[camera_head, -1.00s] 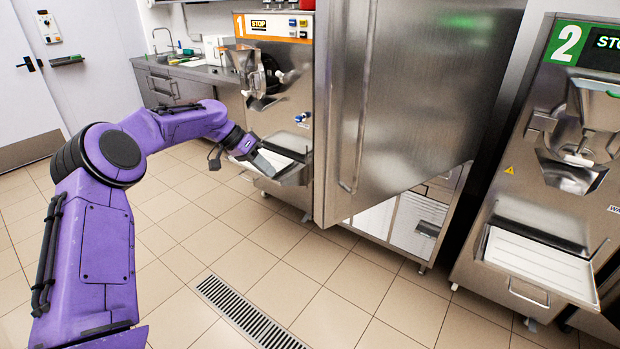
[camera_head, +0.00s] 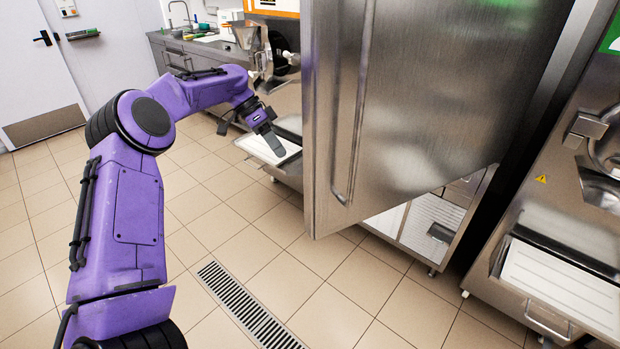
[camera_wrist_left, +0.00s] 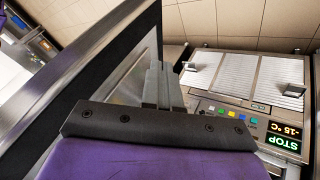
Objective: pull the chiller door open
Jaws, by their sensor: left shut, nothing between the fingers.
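The chiller door (camera_head: 430,90) is a tall brushed-steel panel with a long vertical grip (camera_head: 350,120) near its left edge. It stands swung out at an angle from the chiller body (camera_head: 432,225), its left edge nearer to me. My left gripper (camera_head: 271,144) is left of that edge, apart from it in the picture, shut and empty, pointing down and right. In the left wrist view, the shut fingers (camera_wrist_left: 160,85) lie beside a dark-bordered steel panel that seems to be the door; contact cannot be told. My right gripper is not in view.
Batch freezer 1 (camera_head: 288,100), with its white tray (camera_head: 262,148), stands behind my left gripper. Another freezer (camera_head: 560,250) stands at the right. A floor drain (camera_head: 248,305) crosses the clear tiles in front. A counter (camera_head: 200,55) stands at the back.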

